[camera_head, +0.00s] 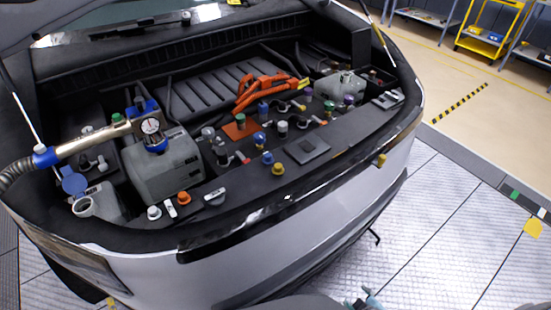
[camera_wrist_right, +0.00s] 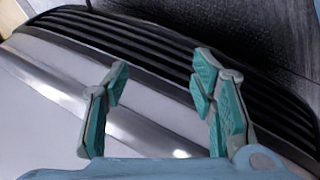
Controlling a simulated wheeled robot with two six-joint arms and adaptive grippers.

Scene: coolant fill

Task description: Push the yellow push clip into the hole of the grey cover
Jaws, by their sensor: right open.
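A small yellow piece (camera_head: 381,160) that looks like the push clip sits at the front edge of the car's bay, right of centre in the head view. A flat grey square cover (camera_head: 306,147) lies on the dark front panel to its left; a small dark spot shows on it, too small to tell as a hole. My right gripper (camera_head: 365,300) shows only partly at the bottom of the head view, in front of the bumper and well below both. In the right wrist view my right gripper (camera_wrist_right: 162,70) is open and empty above the pale bodywork. My left gripper is not in view.
Several coloured caps, including a gold one (camera_head: 278,169), stand on the front panel. A grey tank (camera_head: 165,170) with a gauge and hose is at left, and an orange part (camera_head: 265,90) lies behind.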

